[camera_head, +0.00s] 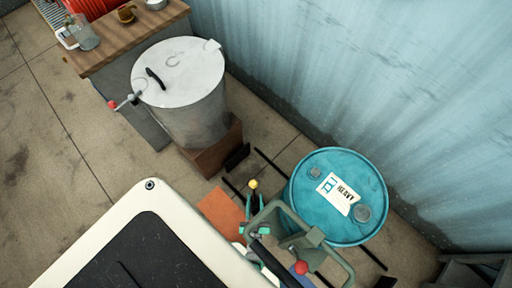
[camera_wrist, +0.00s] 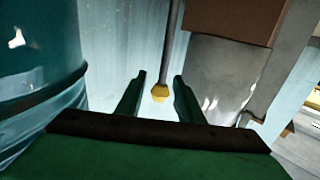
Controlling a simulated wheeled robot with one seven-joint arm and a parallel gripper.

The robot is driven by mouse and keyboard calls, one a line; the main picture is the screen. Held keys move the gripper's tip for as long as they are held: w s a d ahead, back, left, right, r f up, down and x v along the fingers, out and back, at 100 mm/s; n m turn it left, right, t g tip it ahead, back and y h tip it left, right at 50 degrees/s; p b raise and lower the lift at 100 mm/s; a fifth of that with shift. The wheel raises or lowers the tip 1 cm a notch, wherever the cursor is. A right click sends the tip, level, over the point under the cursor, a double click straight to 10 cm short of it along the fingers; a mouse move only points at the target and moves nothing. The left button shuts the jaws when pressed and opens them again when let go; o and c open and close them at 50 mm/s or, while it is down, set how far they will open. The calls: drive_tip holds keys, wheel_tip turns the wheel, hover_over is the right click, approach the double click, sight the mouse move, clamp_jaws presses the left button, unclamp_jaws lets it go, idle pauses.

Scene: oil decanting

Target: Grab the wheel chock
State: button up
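My gripper (camera_head: 253,198) is low beside the blue drum in the head view, partly hidden by my own arm. In the wrist view its two green fingers (camera_wrist: 158,77) are apart. A yellow knob (camera_wrist: 160,92) on a thin grey rod shows between them, with gaps on both sides. The same knob (camera_head: 254,184) shows at the fingertips in the head view. A small black block (camera_head: 237,157) on the floor by the brown base may be the wheel chock. I cannot tell whether the rod belongs to it.
A blue drum (camera_head: 330,230) stands right of my gripper over black rails (camera_head: 270,163). A metal tank (camera_head: 195,110) stands on a brown base (camera_head: 212,154). An orange flat piece (camera_head: 222,213) lies left of my gripper. A blue wall (camera_head: 370,80) closes the far side.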

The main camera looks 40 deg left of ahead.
drive_tip(key=x, duration=1)
drive_tip(key=shift+a, duration=0.35)
drive_tip(key=shift+c, duration=0.7)
drive_tip(key=shift+f, duration=0.1)
clamp_jaws()
drive_tip(key=shift+s, duration=0.15)
